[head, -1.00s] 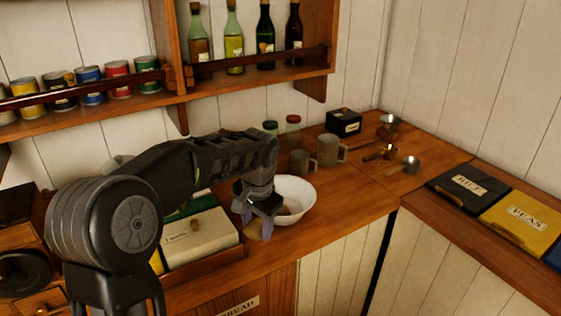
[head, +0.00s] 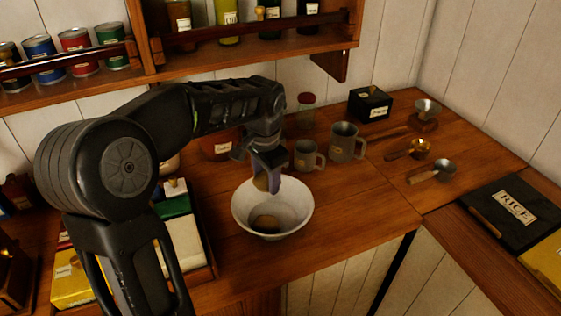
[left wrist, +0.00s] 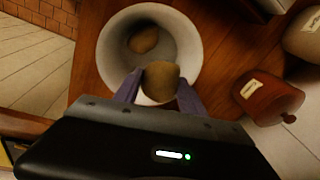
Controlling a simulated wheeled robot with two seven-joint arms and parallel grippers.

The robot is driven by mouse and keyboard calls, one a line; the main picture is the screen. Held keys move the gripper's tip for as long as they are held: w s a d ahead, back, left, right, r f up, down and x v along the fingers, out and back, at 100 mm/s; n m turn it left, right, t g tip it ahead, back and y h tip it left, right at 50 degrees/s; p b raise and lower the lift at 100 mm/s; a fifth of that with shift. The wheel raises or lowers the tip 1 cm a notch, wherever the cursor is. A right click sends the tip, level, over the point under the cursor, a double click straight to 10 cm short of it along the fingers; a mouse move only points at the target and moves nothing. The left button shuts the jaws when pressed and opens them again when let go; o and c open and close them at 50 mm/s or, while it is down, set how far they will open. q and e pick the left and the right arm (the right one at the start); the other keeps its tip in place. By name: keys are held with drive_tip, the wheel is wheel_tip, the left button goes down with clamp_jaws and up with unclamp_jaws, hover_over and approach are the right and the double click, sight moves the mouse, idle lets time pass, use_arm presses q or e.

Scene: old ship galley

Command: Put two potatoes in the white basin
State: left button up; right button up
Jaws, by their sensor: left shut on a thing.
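The white basin (head: 240,214) stands on the wooden counter in the head view. One potato (head: 265,223) lies inside it at the bottom; it also shows in the left wrist view (left wrist: 143,40), inside the basin (left wrist: 112,57). My left gripper (head: 268,182) is shut on a second potato (left wrist: 160,78) and holds it over the far part of the basin's rim. The fingers stand on both sides of this potato in the left wrist view. In the head view the held potato is partly hidden by the fingers. My right gripper is not in view.
Two grey mugs (head: 345,142) stand behind and right of the basin. A red-brown labelled pot (head: 217,147) is behind it on the left. Metal scoops (head: 432,173) lie farther right. The counter just right of the basin is clear.

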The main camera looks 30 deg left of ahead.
use_arm(q)
drive_tip(key=shift+s+r, duration=0.15)
drive_tip(key=shift+s, duration=0.1)
drive_tip(key=shift+w+f, duration=0.1)
drive_tip(key=shift+f, duration=0.15)
wheel_tip(320, 180, down, 6)
drive_tip(key=b, duration=0.4)
drive_tip(key=shift+r+b, duration=0.15)
drive_tip(key=shift+b, duration=0.25)
drive_tip(key=o, duration=1.5)
drive_tip(key=shift+s+d+r+b, duration=0.1)
drive_tip(key=shift+s+d+r, duration=0.1)
drive_tip(key=shift+r, duration=1.1)
drive_tip(key=shift+s+d+r+b, duration=0.1)
drive_tip(key=shift+s+r+b, duration=0.1)
drive_tip(key=shift+r, duration=1.1)
drive_tip(key=shift+s+d+r+b, duration=0.1)
drive_tip(key=shift+s+r, duration=0.1)
drive_tip(key=shift+r, duration=1.1)
